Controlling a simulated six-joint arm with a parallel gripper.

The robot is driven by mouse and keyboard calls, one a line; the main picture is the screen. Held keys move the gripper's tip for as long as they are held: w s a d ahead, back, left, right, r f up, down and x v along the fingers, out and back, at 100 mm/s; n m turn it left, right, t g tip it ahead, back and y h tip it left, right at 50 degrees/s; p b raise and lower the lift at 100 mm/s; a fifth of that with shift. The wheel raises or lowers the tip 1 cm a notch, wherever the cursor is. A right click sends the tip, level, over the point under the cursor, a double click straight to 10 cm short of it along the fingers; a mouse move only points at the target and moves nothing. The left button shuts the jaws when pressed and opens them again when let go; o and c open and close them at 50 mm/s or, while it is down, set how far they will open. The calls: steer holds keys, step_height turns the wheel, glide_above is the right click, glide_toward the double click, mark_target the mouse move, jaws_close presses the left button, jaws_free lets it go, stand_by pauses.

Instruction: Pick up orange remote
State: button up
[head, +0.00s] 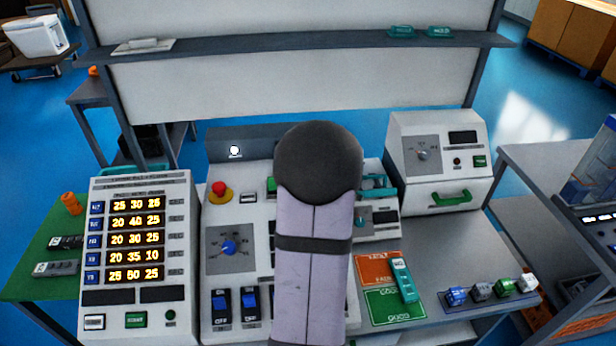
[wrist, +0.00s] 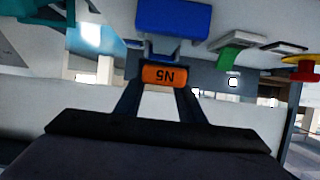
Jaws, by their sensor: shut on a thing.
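In the wrist view, my gripper (wrist: 159,86) has its two dark fingers shut on an orange block-like piece (wrist: 158,74) with a short dark marking, which I take to be the orange remote. A blue block (wrist: 173,18) shows just beyond it, close to the held piece; I cannot tell if they touch. In the head view my own arm covers the middle of the console, so my gripper and the held piece are hidden there.
The console (head: 215,275) carries a red stop button (head: 220,190) and switches. A teal remote (head: 404,280) lies on the orange and green mat (head: 382,306). Several small coloured pieces line the right front. A numeric display panel (head: 136,240) stands left, a meter box (head: 440,150) right.

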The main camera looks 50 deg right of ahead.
step_height(320, 180, up, 6)
steer(key=shift+r, duration=0.25)
